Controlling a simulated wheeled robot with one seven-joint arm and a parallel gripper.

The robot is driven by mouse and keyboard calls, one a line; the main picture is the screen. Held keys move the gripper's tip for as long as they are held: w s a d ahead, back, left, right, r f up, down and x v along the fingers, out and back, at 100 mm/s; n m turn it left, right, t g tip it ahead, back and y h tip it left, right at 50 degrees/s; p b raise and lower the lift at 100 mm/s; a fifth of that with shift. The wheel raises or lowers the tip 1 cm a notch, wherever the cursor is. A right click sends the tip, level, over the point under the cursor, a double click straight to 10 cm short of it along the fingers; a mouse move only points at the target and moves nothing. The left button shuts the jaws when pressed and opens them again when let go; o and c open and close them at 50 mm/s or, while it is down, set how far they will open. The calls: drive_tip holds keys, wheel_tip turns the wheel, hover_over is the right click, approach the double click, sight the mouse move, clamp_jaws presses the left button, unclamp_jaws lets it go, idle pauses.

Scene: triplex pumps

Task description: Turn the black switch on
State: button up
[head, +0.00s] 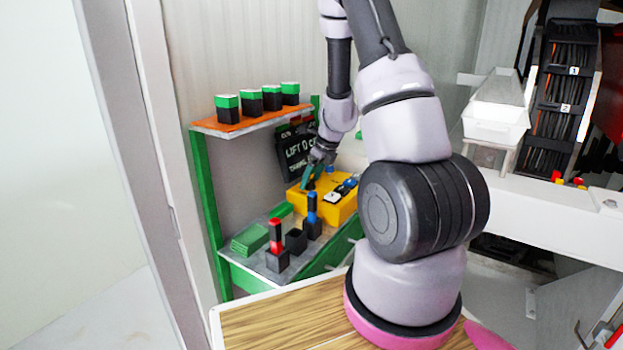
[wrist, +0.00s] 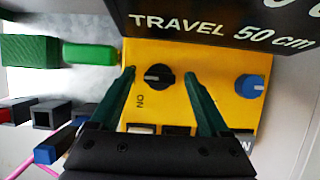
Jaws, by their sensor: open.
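The black switch (wrist: 159,76) is a round knob on a yellow box (wrist: 142,52) in the wrist view. Its pale pointer mark faces left, and the printed word ON lies below and left of it. My gripper (wrist: 160,73) is open, with one green finger on each side of the knob and a gap to it on both sides. In the head view my gripper (head: 311,172) is over the left part of the yellow box (head: 332,212); I cannot clearly make out the black switch there. I cannot tell the fingers' height above the box top.
A blue knob (wrist: 250,86) is on the box to the right. A dark sign (wrist: 215,22) stands just behind. Red (head: 275,235) and blue (head: 312,208) handled tools stand in black holders in front. Green-topped blocks (head: 250,101) line the shelf above.

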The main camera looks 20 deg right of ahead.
clamp_jaws()
drive_tip(key=shift+n, duration=0.3)
drive_tip(key=n+y, duration=0.1)
drive_tip(key=n, duration=0.1)
drive_tip(key=n+g, duration=0.1)
drive_tip(key=n, duration=0.2)
drive_tip(key=shift+w+d+g+y, duration=0.15)
drive_tip(key=shift+g+y, duration=0.15)
drive_tip(key=shift+y, duration=0.1)
drive_tip(key=n+g, duration=0.1)
drive_tip(key=n, duration=0.2)
drive_tip(key=n+g, duration=0.1)
drive_tip(key=n, duration=0.2)
drive_tip(key=shift+w, duration=0.15)
